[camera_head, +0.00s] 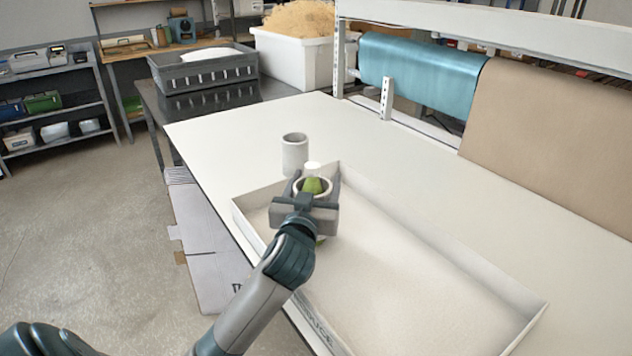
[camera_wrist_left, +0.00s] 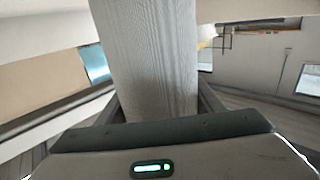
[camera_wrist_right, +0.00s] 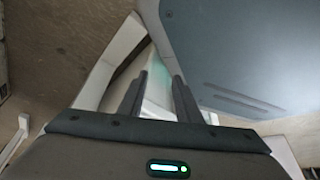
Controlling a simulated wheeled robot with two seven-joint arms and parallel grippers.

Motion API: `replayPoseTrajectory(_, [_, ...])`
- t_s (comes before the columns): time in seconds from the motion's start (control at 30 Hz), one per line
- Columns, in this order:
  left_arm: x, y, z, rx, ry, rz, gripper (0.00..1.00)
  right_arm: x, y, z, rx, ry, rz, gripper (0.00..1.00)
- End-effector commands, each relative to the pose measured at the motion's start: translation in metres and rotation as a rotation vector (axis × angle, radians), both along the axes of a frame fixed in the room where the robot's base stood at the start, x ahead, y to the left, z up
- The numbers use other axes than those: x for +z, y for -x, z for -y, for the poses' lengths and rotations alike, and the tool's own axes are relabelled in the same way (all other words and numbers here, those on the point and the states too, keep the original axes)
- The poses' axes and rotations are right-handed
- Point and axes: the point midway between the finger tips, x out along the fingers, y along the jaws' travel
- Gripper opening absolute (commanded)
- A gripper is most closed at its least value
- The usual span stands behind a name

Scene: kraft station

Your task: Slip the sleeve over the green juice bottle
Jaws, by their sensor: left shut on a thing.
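The green juice bottle (camera_head: 313,184) stands upright at the left end of the shallow tray, its white cap showing on top. A pale sleeve (camera_head: 297,188) is around the bottle, with the bottle's green shoulder and cap rising inside its rim. A bit of green also shows below my gripper. My left gripper (camera_head: 315,178) is shut on the sleeve, one finger on each side. In the left wrist view the ribbed sleeve (camera_wrist_left: 150,60) fills the space between the fingers. My right gripper (camera_wrist_right: 160,75) shows only in its wrist view, fingers apart with nothing between them.
The white-walled tray (camera_head: 440,247) lies on the white table (camera_head: 230,140). A grey-white cylinder (camera_head: 295,155) stands just behind the tray. A grey crate (camera_head: 205,70) and a white bin (camera_head: 290,60) are at the back. A rack with blue and brown rolls (camera_head: 550,130) borders the right.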

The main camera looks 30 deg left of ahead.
Motion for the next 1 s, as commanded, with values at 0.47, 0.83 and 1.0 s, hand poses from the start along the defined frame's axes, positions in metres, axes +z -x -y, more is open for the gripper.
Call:
replayPoseTrajectory(0.47, [-0.0006, 0.0000, 0.0000, 0.000, 0.000, 0.000, 0.77, 0.0006, -0.0066, -0.0010, 0.001, -0.001, 0.008, 0.31])
replayPoseTrajectory(0.83, [0.0006, -0.0001, 0.0000, 0.000, 0.000, 0.000, 0.82, 0.0001, -0.0013, -0.0014, -0.001, -0.001, 0.001, 0.31])
replayPoseTrajectory(1.0, [0.0090, -0.0001, 0.0000, 0.000, 0.000, 0.001, 0.82, 0.0063, -0.0020, -0.0010, 0.000, -0.001, 0.002, 0.31])
